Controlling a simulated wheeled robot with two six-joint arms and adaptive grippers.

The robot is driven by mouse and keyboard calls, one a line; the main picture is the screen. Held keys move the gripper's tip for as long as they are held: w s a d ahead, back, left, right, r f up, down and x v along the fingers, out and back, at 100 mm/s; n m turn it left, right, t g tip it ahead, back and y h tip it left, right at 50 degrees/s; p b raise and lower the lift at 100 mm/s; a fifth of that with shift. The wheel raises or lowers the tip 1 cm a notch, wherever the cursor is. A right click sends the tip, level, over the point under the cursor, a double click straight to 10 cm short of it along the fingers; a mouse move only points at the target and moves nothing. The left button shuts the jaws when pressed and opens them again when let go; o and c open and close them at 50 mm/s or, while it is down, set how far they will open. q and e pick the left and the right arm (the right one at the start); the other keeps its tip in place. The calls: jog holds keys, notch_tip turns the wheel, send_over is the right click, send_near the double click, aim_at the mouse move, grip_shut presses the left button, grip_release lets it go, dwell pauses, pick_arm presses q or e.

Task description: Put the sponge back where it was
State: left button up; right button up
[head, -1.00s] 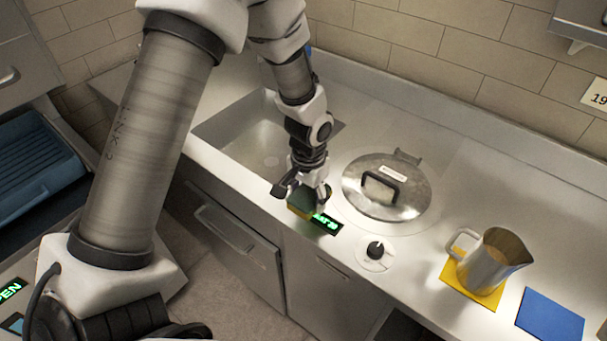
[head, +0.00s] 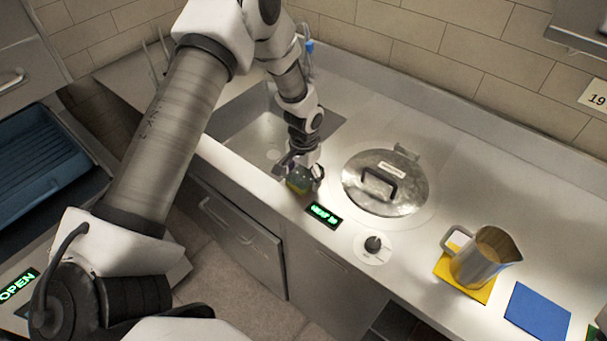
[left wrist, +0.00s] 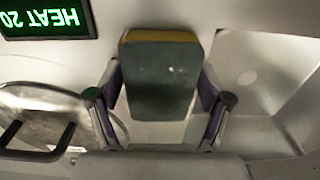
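The sponge (left wrist: 160,80), dark green on one face with a yellow layer, is between the two fingers of my left gripper (left wrist: 160,108) in the left wrist view. The fingers press on its two sides. In the head view the sponge (head: 299,181) shows below my left gripper (head: 304,176), above the counter strip between the sink (head: 262,135) and the lidded pot (head: 398,200). I cannot tell whether it touches the counter. My right gripper is not in view.
A green-lit heat display (head: 324,214) and a black knob (head: 373,244) lie along the counter's front. A metal pitcher (head: 487,256) stands on a yellow mat (head: 448,268), with a blue mat (head: 538,311) to its right. A blue tray (head: 40,160) is at far left.

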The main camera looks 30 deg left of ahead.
aim_at(304, 174)
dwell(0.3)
pick_arm(q)
jog(key=shift+w+r, duration=0.1)
jog(key=shift+r, duration=0.15)
notch_tip(304, 174, up, 12)
jog(key=b, duration=0.3)
jog(key=shift+f, duration=0.15)
